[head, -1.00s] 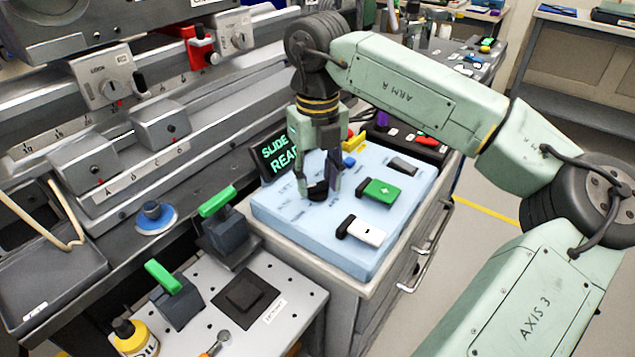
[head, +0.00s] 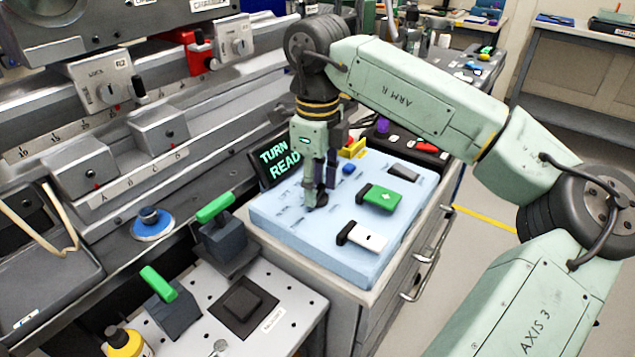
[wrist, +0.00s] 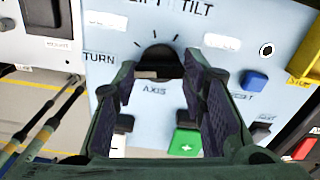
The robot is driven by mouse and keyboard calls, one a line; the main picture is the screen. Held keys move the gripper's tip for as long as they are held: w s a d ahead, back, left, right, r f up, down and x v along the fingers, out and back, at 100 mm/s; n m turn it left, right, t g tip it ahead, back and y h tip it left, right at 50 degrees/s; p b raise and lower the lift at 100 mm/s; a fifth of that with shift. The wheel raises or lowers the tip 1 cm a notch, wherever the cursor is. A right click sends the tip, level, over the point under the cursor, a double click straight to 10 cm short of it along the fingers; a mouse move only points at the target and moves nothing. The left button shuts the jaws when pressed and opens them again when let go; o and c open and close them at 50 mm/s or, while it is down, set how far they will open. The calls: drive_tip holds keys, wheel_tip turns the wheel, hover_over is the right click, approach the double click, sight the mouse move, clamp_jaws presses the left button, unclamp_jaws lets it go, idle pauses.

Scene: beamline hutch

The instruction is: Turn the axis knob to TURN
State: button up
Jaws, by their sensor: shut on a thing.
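The axis knob (wrist: 158,58) is a dark round knob on the pale blue control panel (wrist: 220,90). In the wrist view it sits above the word AXIS, with LIFT and TILT printed beyond it and TURN (wrist: 99,57) at its left. My gripper (wrist: 160,76) is shut on the knob, one finger on each side. In the head view my gripper (head: 319,193) points down at the panel and mostly hides the knob. Its exact pointer direction is hard to tell. The display (head: 280,160) behind the panel shows TURN and READ in green, its right end covered.
A green key block (head: 381,198) and a white one (head: 367,237) stand on the panel right of my gripper. A blue button (head: 348,169) and a yellow bracket (head: 352,149) are behind. Green-handled clamps (head: 215,208) stand on the left.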

idle(0.4)
drive_tip(key=o, duration=1.2)
drive_tip(key=shift+c, duration=0.2)
wheel_tip(320, 180, up, 12)
